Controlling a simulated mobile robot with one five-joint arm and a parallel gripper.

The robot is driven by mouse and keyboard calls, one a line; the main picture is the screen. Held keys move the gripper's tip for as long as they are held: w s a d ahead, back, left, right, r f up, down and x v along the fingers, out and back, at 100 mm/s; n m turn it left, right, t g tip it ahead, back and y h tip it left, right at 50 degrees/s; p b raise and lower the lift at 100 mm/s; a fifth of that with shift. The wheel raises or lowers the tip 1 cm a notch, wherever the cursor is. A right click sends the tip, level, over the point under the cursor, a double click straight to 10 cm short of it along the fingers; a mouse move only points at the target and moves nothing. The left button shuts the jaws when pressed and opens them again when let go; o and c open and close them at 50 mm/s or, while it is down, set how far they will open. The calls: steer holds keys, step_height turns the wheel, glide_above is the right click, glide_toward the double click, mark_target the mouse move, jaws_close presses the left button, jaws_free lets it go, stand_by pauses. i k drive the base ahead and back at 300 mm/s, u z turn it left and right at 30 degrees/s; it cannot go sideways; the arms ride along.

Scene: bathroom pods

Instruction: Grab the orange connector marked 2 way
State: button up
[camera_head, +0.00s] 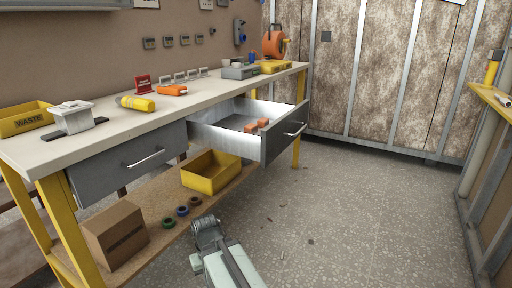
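Two small orange blocks lie in the open drawer (222,143) under the workbench. One orange block (263,122) is nearer the drawer front and the other orange block (250,127) is just left of it. They look like connectors, but any marking on them is too small to read. Part of my arm shows at the bottom middle, below and in front of the drawer and well apart from the blocks. No gripper fingers can be made out.
The workbench (120,124) holds an orange tool (172,90), a yellow cylinder (136,103) and a yellow bin marked WASTE (27,122). A closed drawer (130,165) is at left. A yellow bin (211,176) and cardboard box (115,236) stand on the lower shelf. Floor at right is mostly clear.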

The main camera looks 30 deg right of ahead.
mark_target(251, 129)
steer(key=z, duration=1.95)
steer(key=i, duration=1.25)
steer(key=u, duration=2)
